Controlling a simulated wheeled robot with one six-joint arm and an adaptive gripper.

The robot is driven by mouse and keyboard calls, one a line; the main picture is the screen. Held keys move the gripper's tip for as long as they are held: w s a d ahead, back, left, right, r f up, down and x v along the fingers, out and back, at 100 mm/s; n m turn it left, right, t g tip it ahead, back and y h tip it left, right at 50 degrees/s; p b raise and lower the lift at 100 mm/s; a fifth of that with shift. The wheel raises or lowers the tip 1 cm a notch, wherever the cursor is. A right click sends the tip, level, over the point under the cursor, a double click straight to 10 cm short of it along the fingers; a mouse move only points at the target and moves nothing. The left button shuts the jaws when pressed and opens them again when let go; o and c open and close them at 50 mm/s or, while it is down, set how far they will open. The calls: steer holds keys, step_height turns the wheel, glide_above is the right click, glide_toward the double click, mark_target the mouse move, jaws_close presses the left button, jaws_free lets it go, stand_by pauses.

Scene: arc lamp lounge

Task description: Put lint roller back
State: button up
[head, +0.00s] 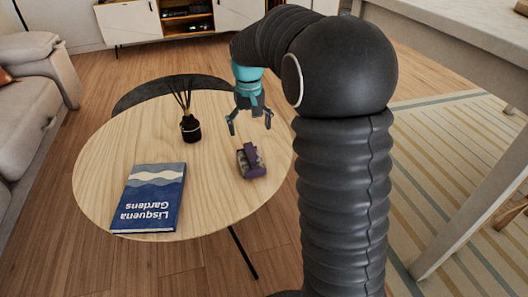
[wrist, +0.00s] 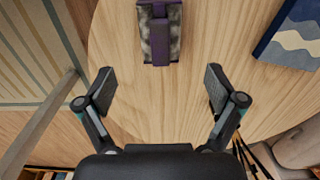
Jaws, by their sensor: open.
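A small purple and mottled grey object (head: 251,160) lies on the round wooden table (head: 228,205) near its right edge. My gripper (head: 250,127) is open and empty above the table, beyond the object in the head view. In the wrist view its fingers (wrist: 159,88) are spread wide, with bare tabletop between them and the object ahead of them.
A blue book (head: 150,198) lies on the table at the front left. A dark reed diffuser (head: 190,129) stands near the back. A sofa (head: 35,90) is at the left and a pale table (head: 470,50) at the right. The table's middle is clear.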

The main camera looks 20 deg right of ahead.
steer(key=s+r+t, duration=0.1)
steer(key=s+r, duration=0.3)
steer(key=s, duration=0.3)
steer(key=s+r+t, duration=0.2)
steer(key=s+r, duration=0.1)
steer(key=s, duration=0.4)
steer(key=s+f+t, duration=0.2)
steer(key=s, duration=1.3)
steer(key=shift+s+f+t, duration=0.15)
steer(key=shift+s+t, duration=0.15)
steer(key=shift+s, duration=0.1)
steer(key=shift+d, duration=0.1)
